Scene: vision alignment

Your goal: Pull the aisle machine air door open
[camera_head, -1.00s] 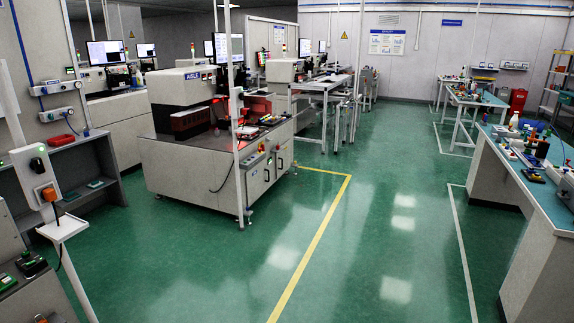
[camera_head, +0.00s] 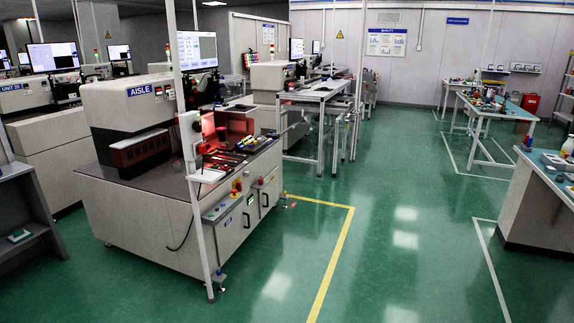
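The aisle machine (camera_head: 133,108), a white and dark unit labelled AISLE, stands on a grey cabinet left of centre in the head view. The cabinet front has light doors (camera_head: 230,231) with small dark handles, and they look shut. Which panel is the air door I cannot tell for sure. A small control panel (camera_head: 222,206) with coloured buttons sits along the cabinet's upper front edge. A white post (camera_head: 199,232) stands before the near corner and hides part of the cabinet. Neither of my grippers shows in the view.
Green floor (camera_head: 267,285) with a yellow line (camera_head: 333,258) lies open to the right of the cabinet. A workbench (camera_head: 540,205) stands at the right edge. Metal tables (camera_head: 318,94) stand behind the machine. A grey shelf (camera_head: 25,215) is at the left edge.

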